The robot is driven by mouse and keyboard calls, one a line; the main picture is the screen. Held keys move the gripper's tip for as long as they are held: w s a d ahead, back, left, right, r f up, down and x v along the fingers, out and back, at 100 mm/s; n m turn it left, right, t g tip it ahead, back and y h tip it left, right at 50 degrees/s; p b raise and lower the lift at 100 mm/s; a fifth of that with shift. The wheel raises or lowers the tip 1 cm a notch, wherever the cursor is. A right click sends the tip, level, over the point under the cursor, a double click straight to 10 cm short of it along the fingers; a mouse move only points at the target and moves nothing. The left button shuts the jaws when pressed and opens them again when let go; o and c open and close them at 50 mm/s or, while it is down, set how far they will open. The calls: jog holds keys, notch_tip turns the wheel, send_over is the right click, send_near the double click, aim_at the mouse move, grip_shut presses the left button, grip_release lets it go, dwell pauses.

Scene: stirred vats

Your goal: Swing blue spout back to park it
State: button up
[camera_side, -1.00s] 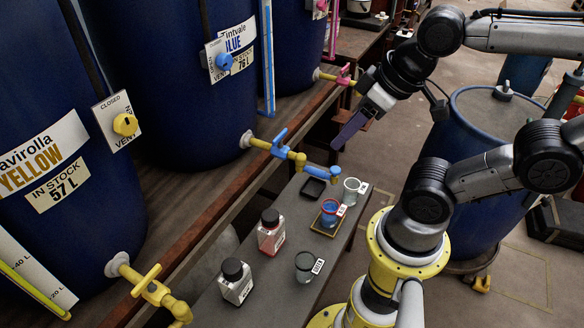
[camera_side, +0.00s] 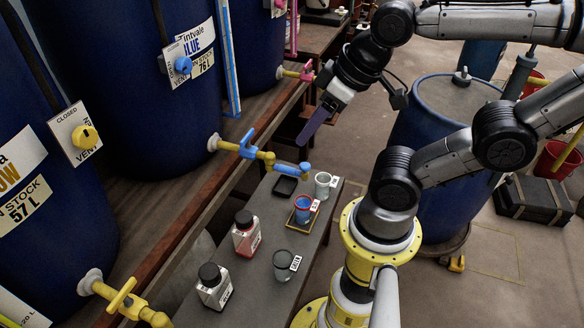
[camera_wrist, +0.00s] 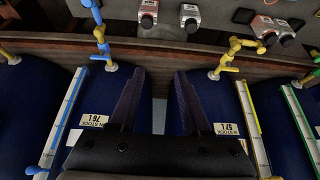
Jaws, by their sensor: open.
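The blue spout (camera_side: 290,169) extends to the right from the yellow pipe below the blue tap handle (camera_side: 249,143), on the middle blue vat. Its outlet end is at the far end of the narrow bench, near a black square dish (camera_side: 285,187). In the wrist view the blue spout (camera_wrist: 94,8) is at the upper left, partly cut off by the frame edge. My gripper (camera_side: 303,140) hangs above and behind the spout, apart from it. In the wrist view my gripper (camera_wrist: 160,72) has its two dark fingers spread, with nothing between them.
The yellow tap (camera_side: 125,300) is nearer; a pink one (camera_side: 299,73) is beyond.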

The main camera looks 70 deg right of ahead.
jog(key=shift+o, duration=1.2)
jog(key=w+d+r+n, duration=0.2)
jog(key=w+r+n, duration=0.15)
jog(key=w, duration=0.65)
jog(key=w+d+f+g, duration=0.2)
jog(key=w+d+f, duration=0.55)
jog(key=d, duration=0.25)
jog(key=m+g+y, duration=0.2)
jog(key=m+g, duration=0.2)
send_over(289, 171)
jog(key=d, duration=0.4)
notch_tip(289, 171, down, 19)
jog(key=shift+n, duration=0.25)
jog(key=a+f, duration=0.1)
jog(key=f, duration=0.7)
jog(key=a+f, duration=0.1)
jog(key=f, duration=0.4)
jog(key=shift+w+a, duration=0.3)
jog(key=shift+a, duration=0.05)
